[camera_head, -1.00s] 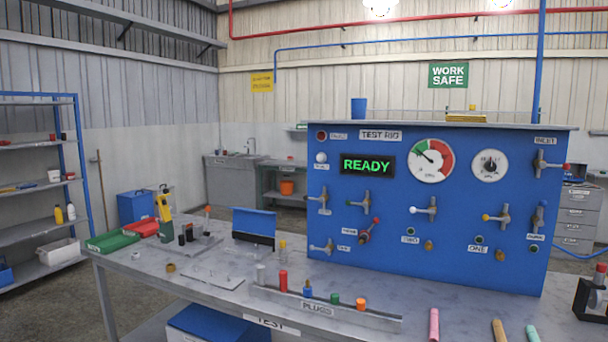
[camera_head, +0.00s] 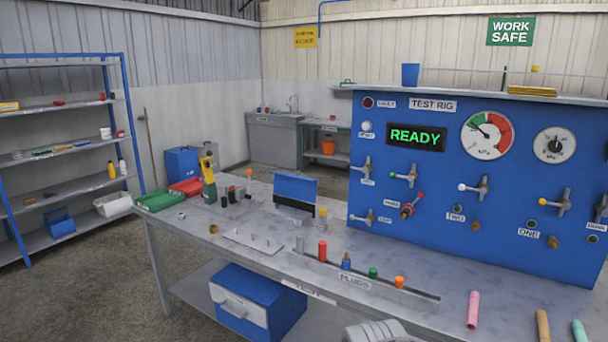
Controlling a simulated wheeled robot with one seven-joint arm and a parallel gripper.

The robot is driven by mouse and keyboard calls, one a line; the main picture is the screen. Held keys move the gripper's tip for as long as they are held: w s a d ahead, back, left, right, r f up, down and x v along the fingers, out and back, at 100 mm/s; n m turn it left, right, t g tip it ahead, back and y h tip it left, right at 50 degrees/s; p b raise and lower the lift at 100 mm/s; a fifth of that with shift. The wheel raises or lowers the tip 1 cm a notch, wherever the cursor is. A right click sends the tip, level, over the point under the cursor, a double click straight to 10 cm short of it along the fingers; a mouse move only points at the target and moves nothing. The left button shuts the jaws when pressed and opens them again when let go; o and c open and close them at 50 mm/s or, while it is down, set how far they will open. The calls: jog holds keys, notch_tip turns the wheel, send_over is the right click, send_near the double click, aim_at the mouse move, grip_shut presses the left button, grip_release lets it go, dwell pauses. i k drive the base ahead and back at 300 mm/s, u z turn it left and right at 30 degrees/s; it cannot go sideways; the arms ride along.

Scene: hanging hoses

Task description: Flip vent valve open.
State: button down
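The blue test rig panel (camera_head: 445,245) stands on the bench at the right, with several small lever valves on its front. One grey valve with a blue-tipped lever (camera_head: 364,167) is at the upper left and another grey valve (camera_head: 367,217) at the lower left. A red-handled valve (camera_head: 412,204) sits between the left valves and a white-tipped valve (camera_head: 474,187). A yellow-tipped valve (camera_head: 556,202) is further right. The small labels are mostly unreadable, so I cannot tell which valve is the vent. The display (camera_head: 415,137) reads READY. My gripper's fingers are not visible.
A plug rack (camera_head: 385,287) with coloured plugs lies along the bench front. Pink, tan and teal cylinders (camera_head: 473,310) lie before the panel. A grey ribbed part, apparently mine, shows at the bottom edge. A blue shelf (camera_head: 65,150) stands left; floor between is clear.

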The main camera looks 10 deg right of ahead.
aim_at(348, 167)
jog(key=u, duration=0.65)
jog(key=i, duration=0.8)
jog(key=u, duration=0.45)
jog(key=i, duration=0.85)
jog(key=z, duration=0.85)
jog(key=i, duration=0.6)
jog(key=z, duration=0.5)
